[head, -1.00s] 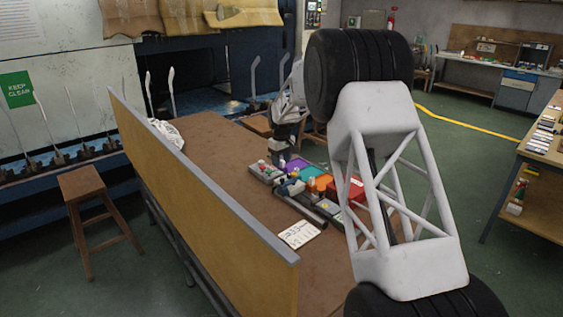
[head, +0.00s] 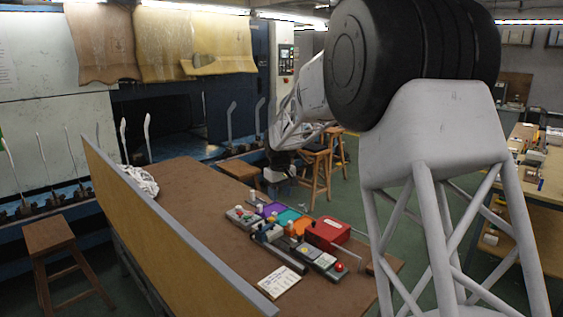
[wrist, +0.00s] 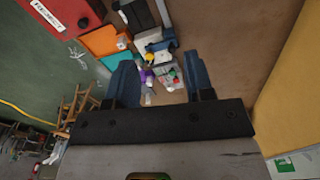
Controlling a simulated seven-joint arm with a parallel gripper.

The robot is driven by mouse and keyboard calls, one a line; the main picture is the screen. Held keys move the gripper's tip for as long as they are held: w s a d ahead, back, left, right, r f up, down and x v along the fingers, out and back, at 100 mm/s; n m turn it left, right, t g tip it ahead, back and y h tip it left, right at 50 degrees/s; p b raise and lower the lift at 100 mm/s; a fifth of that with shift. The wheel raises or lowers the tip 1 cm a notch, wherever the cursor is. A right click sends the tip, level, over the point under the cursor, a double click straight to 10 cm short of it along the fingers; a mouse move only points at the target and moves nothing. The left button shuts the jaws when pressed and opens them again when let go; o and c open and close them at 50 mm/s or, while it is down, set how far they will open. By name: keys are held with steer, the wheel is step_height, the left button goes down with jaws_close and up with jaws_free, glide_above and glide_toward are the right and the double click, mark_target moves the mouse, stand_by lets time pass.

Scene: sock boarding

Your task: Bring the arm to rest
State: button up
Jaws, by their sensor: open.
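My gripper (wrist: 163,85) shows in the wrist view with its two blue fingers apart and nothing between them. It points down over the table from above. The fingertips are not clear in that view.
On the table lie a red box (head: 327,232), purple, teal and orange trays (head: 290,217), a grey control strip with a red button (head: 338,266), a paper card (head: 279,281) and a white cloth bundle (head: 139,180). A wooden partition (head: 160,228) edges the left side. Stools (head: 58,260) stand around.

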steer(key=s+d+r+m, duration=0.1)
steer(key=s+d+r, duration=0.25)
steer(key=s, duration=0.65)
steer(key=s+d+r+m+t, duration=0.1)
steer(key=s+d+r, duration=0.3)
steer(key=s, duration=0.5)
steer(key=s+d+r+m, duration=0.25)
steer(key=s+d, duration=0.35)
steer(key=s, duration=0.4)
steer(key=s+d+f+m, duration=0.1)
steer(key=s+d+f, duration=0.1)
steer(key=s, duration=1.1)
steer(key=s+d+f+m+t, duration=0.1)
steer(key=s+d+f, duration=0.2)
steer(key=s, duration=1.1)
steer(key=shift+s+d+f+m, duration=0.3)
steer(key=shift+f+m, duration=0.05)
steer(key=shift+f, duration=0.1)
steer(key=shift+w, duration=0.1)
steer(key=shift+c, duration=0.2)
